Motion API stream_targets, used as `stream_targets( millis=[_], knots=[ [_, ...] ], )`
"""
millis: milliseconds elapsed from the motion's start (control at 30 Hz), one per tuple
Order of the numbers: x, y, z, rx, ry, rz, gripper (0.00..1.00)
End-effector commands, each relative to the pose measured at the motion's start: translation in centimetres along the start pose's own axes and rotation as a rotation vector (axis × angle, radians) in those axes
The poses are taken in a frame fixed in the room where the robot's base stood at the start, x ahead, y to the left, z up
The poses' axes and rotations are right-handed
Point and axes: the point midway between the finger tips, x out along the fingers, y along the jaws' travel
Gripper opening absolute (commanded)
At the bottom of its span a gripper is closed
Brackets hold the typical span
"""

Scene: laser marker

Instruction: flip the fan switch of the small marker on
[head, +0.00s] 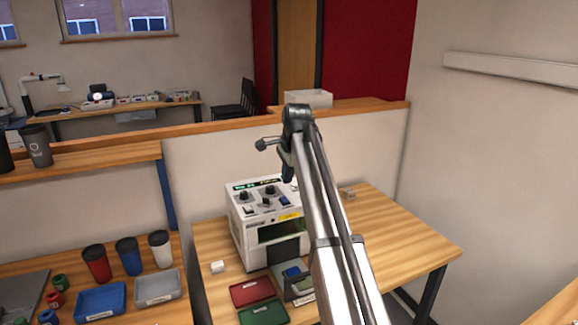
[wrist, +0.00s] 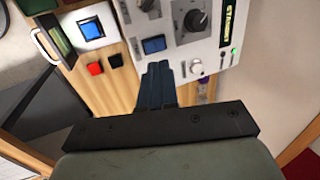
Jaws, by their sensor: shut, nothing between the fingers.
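The small marker (head: 262,236) is a white box on the wooden table in the head view, with knobs and switches on its sloped top panel. The wrist view shows part of that panel (wrist: 215,42), with a large black knob (wrist: 197,20), a small pale knob (wrist: 197,66) and a dark blue rocker switch (wrist: 154,45). I cannot read which control is the fan switch. My gripper (wrist: 157,68) is shut and empty, its tips close to the blue rocker; contact cannot be told. In the head view my gripper (head: 288,177) is over the panel's right part, which my arm partly hides.
Red (head: 253,291) and green (head: 264,313) trays lie in front of the marker, beside a grey holder with a blue piece (head: 293,271). A small white block (head: 217,267) lies left. Cups and bins stand on the left bench. The table right of my arm is mostly clear.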

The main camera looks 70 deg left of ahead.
Motion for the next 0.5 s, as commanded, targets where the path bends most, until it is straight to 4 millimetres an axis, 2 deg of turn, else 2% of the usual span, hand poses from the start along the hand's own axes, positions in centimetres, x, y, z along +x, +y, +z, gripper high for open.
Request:
stream_targets(
  millis=[33,200,500],
  knots=[
    [1.1,0.1,0.0,0.0,0.0,0.002,0.0],
    [3.9,0.0,0.0,0.0,0.0,0.001,0.0],
    [6.8,0.0,0.0,0.0,0.001,-0.001,0.0]
  ],
)
